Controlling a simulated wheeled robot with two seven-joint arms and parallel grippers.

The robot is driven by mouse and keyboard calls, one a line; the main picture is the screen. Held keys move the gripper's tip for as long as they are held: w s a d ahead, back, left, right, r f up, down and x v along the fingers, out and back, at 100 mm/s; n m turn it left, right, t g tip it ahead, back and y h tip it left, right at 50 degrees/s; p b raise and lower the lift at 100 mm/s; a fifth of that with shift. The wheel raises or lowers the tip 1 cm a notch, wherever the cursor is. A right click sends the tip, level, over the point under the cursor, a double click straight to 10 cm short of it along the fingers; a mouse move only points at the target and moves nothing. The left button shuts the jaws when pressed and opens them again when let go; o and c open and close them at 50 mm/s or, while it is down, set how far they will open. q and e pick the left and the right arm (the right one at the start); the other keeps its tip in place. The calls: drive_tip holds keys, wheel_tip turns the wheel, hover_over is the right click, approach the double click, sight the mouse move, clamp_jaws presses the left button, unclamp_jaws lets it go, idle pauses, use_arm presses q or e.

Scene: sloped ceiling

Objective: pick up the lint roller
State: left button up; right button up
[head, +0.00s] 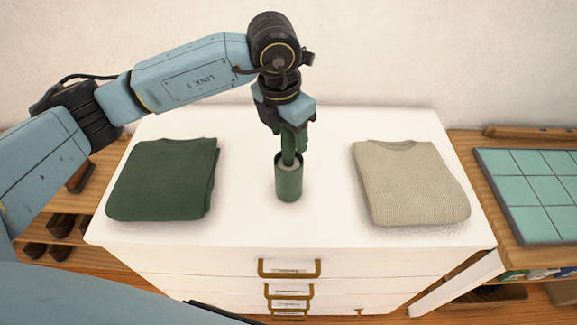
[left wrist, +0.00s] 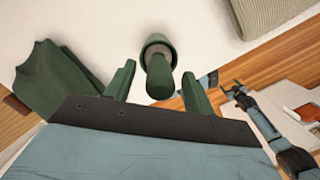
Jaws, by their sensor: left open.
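The green lint roller (head: 289,184) stands upright on the white dresser top (head: 245,225), between two folded sweaters. In the left wrist view its dark handle (left wrist: 160,80) points up toward the camera from a wider round green part (left wrist: 158,46). My left gripper (head: 294,143) is directly above and around the upper end of the handle in the head view. In the left wrist view, the green fingers of my left gripper (left wrist: 158,72) are apart, one on each side of the handle, with gaps visible. Fingers partly hide the handle in the head view.
A folded dark green sweater (head: 163,180) lies left of the roller and a beige one (head: 412,185) lies right. Dresser drawers with brass handles (head: 289,268) face me. A teal tiled panel (head: 530,190) is at right. My other arm seems to show in the left wrist view.

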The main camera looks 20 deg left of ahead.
sight(289, 162)
use_arm(q)
drive_tip(key=shift+w+d+f, duration=0.1)
drive_tip(key=shift+w+f, duration=0.1)
drive_tip(key=shift+f, duration=1)
clamp_jaws()
